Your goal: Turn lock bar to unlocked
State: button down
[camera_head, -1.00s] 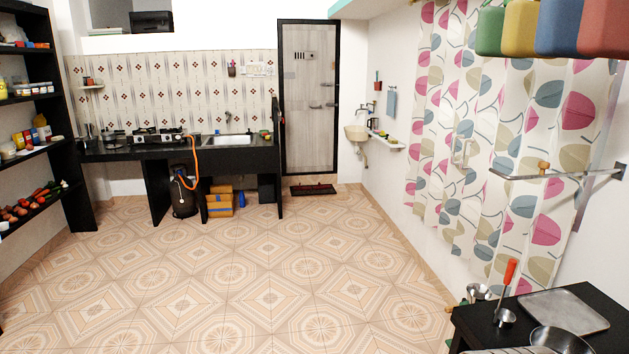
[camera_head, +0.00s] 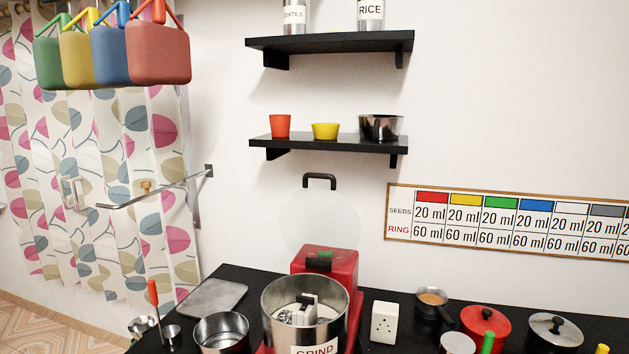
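No part that I can surely call the lock bar shows. A red grinder (camera_head: 340,268) stands on the black counter, with a small black piece (camera_head: 319,262) and a green mark on its top; I cannot tell what that piece is. A clear round lid (camera_head: 320,222) with a black handle shows behind the grinder. My gripper is not in view.
The black counter (camera_head: 245,277) also holds a metal tray (camera_head: 212,298), a steel bowl (camera_head: 221,333), a white socket box (camera_head: 384,322), a pan (camera_head: 432,305) and lidded pots. Two wall shelves hang above.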

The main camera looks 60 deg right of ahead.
aim_at(305, 300)
jog(key=z, duration=2.1)
